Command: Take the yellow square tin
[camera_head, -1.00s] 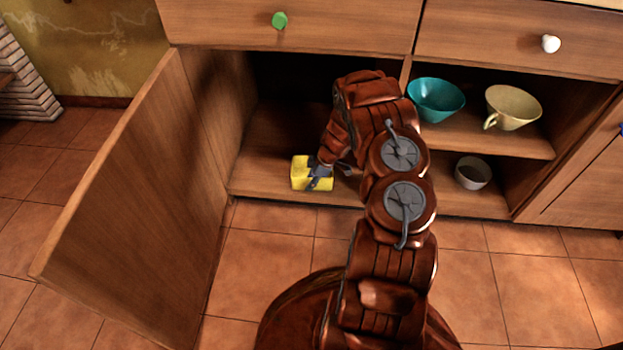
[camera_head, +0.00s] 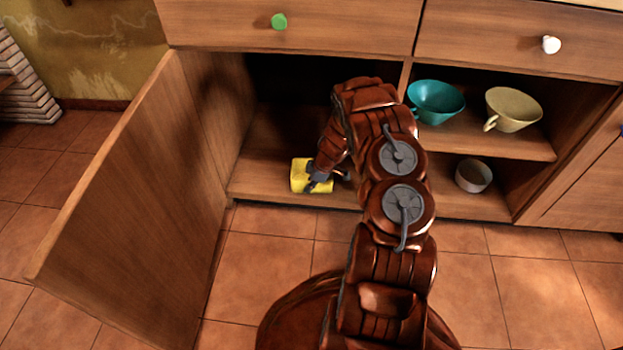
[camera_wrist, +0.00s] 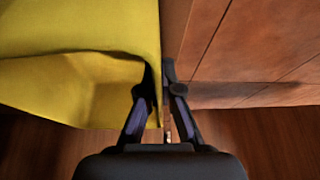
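The yellow square tin (camera_head: 300,176) sits near the front edge of the open cabinet's bottom shelf, in the head view. It fills the upper left of the wrist view (camera_wrist: 70,40). My gripper (camera_head: 318,184) is at the tin's right side. In the wrist view, my gripper's two fingers (camera_wrist: 162,80) are close together, with a thin yellow edge of the tin between them. The gripper looks shut on that edge. The fingertips are partly hidden by the tin and shadow, and my arm covers part of the shelf in the head view.
The open cabinet door (camera_head: 130,210) stands to the left. A teal cup (camera_head: 436,100) and a cream cup (camera_head: 513,108) stand on the upper right shelf, with a pale bowl (camera_head: 473,176) below. A drawer with a green knob (camera_head: 279,21) is above. Tiled floor in front is clear.

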